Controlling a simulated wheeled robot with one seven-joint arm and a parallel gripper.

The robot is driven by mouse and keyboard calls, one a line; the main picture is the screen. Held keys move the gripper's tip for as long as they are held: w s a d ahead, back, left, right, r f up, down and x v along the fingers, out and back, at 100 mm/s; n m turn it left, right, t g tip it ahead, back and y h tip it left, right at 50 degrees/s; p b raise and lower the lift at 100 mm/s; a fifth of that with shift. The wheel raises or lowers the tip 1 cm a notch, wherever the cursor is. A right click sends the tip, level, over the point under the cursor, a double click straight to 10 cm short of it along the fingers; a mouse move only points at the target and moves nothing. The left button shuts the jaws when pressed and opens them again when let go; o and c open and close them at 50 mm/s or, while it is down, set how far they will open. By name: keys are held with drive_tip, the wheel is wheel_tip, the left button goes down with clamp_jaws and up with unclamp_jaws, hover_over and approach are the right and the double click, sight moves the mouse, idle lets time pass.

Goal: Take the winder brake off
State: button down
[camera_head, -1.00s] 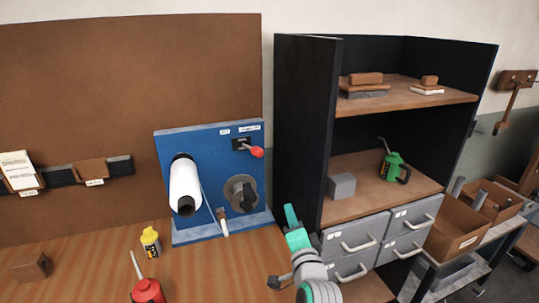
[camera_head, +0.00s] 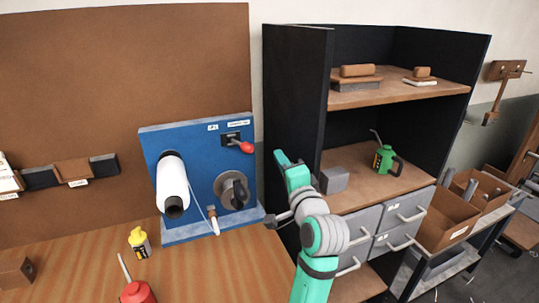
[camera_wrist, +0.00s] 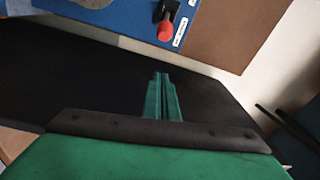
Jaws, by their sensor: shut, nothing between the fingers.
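A blue panel (camera_head: 200,140) stands on the wooden bench. A lever with a red knob (camera_head: 247,147) sits in a black slot at its upper right, beside a white label too small to read; I take it for the winder brake. In the wrist view the red knob (camera_wrist: 165,31) shows at the top, beyond my fingertips. My gripper (camera_head: 281,156) is shut and empty, right of the knob at about its height in the picture, and apart from it. In the wrist view my closed green fingers (camera_wrist: 161,78) point toward the panel.
A white roll (camera_head: 172,185) and a round dial with a black knob (camera_head: 233,190) are on the panel. The dark cabinet side (camera_head: 295,100) stands close behind my gripper.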

sight(243, 145)
drive_tip(key=f+x, duration=0.1)
drive_tip(key=x, duration=0.8)
drive_tip(key=shift+s+a+r, duration=0.1)
drive_tip(key=shift+s+a, duration=0.4)
drive_tip(key=shift+a, duration=0.35)
drive_tip(key=shift+s+a, duration=0.45)
drive_tip(key=shift+a, duration=0.4)
